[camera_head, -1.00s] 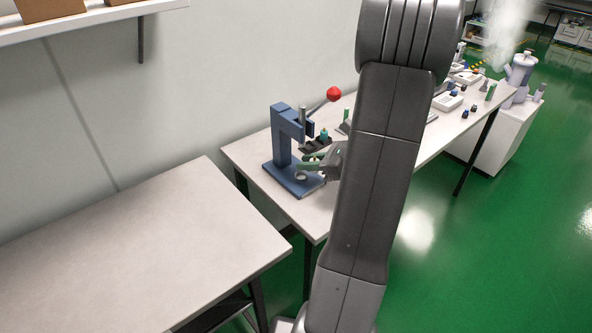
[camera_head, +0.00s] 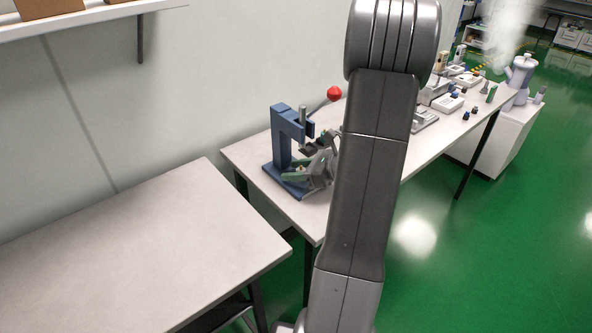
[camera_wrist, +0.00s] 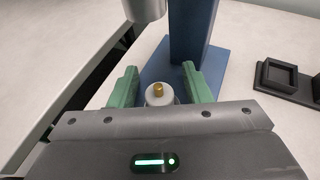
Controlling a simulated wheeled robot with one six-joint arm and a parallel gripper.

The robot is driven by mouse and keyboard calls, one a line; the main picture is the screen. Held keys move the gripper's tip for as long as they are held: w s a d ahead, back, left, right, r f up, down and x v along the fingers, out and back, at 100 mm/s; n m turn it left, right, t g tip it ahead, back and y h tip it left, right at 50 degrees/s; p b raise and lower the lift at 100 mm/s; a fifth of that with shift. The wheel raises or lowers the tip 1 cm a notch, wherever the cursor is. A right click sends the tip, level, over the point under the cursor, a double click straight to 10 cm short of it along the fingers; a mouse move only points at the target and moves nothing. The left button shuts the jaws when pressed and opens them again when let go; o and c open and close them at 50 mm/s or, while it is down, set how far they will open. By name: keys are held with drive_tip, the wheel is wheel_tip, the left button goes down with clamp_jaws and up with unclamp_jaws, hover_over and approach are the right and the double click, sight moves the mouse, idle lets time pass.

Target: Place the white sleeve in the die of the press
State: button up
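The blue press (camera_head: 281,145) stands on the bench with its red-knobbed lever raised; its column and base also show in the wrist view (camera_wrist: 188,35). My gripper (camera_wrist: 160,74) is at the press base, below the ram (camera_wrist: 146,8), its two green fingers spread apart. Between them stands a white round piece (camera_wrist: 160,100) with a brass-coloured top (camera_wrist: 158,89). Gaps show between it and both fingers. It looks like the white sleeve, but its lower part is hidden by my gripper body. I cannot tell whether it sits in the die.
A dark square-recessed holder (camera_wrist: 279,77) lies on the bench right of the press in the wrist view. A dark gap runs beside the bench edge at left. An empty table (camera_head: 130,245) stands at front left. Several small devices occupy the bench's far end.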

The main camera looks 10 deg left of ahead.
drive_tip(key=shift+d, duration=0.1)
drive_tip(key=p+v, duration=0.1)
drive_tip(key=v, duration=1)
drive_tip(key=shift+s+d+r, duration=0.1)
drive_tip(key=shift+d+r, duration=0.15)
drive_tip(key=shift+d, duration=0.1)
